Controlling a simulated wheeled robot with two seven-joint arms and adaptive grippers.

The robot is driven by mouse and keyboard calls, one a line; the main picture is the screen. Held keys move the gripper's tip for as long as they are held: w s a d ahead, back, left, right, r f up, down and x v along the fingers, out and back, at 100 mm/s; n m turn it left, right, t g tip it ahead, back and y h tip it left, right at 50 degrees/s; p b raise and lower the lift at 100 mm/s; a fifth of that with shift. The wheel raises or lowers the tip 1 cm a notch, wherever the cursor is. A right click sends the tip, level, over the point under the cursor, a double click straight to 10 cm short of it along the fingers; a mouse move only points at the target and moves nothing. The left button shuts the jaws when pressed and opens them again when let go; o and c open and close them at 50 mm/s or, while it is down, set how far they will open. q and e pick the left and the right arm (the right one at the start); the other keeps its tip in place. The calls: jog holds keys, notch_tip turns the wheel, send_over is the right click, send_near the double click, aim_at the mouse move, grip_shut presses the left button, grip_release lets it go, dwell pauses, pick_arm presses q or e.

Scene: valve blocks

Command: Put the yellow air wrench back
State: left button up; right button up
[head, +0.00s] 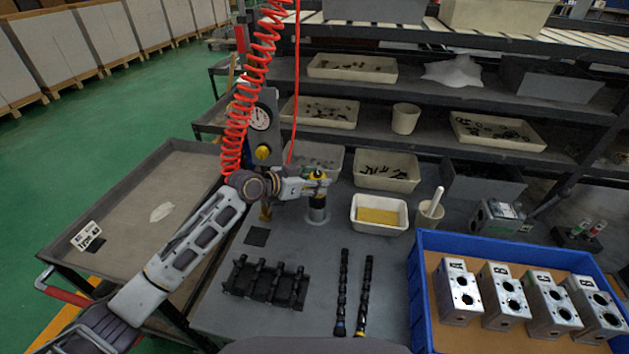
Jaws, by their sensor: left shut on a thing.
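The yellow air wrench (317,197) is upright at the back of the grey worktable (330,234). My left gripper (318,182) reaches in from the left and is shut on its upper part, with the fingers hiding some of it. My right gripper is not in view.
Coiled red hose (238,115) hangs beside a gauge unit (260,118). A white tray with yellow liquid or lining (379,215) stands right of the holder. A blue crate (419,292) holds several metal valve blocks (505,292). Black rods (342,290) and a black rack (265,284) lie in front.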

pick_arm(q)
jog(key=shift+r, duration=0.25)
jog(key=o, duration=1.4)
jog(key=shift+f, duration=0.4)
jog(key=shift+v, duration=4.1)
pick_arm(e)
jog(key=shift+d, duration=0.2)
pick_arm(q)
jog(key=shift+r, duration=0.35)
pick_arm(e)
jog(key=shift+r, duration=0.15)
pick_arm(q)
jog(key=shift+r+p, duration=0.85)
jog(key=shift+p, duration=0.15)
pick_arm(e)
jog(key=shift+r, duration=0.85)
